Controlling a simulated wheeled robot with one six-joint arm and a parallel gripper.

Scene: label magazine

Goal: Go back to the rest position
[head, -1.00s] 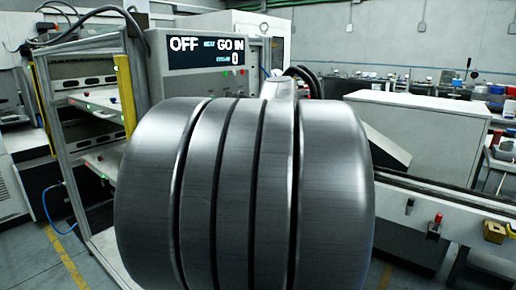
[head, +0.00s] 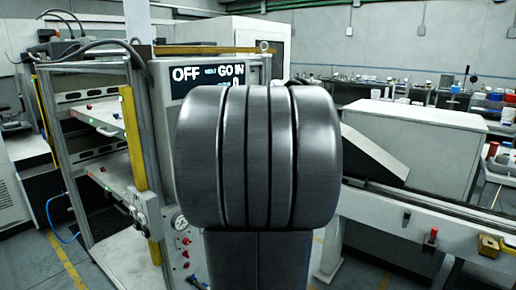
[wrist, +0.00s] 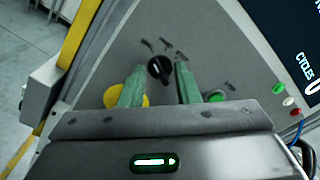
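My gripper (wrist: 160,66) shows in the wrist view with its two green fingers apart and nothing held between them. A black rotary knob (wrist: 159,69) on a grey control panel (wrist: 225,75) lies beyond the fingertips, in line with the gap. I cannot tell how far the tips are from the panel. In the head view my own arm link hides the gripper and the knob. The display (head: 207,78) reads OFF and, after a small word, GO IN; its lower line is partly covered.
A yellow round part (wrist: 112,97) and a green button (wrist: 217,96) flank the fingers. A framed shelf rack with a yellow post (head: 134,137) stands left of the panel. A long bench (head: 440,205) runs along the right. Floor shows at lower left.

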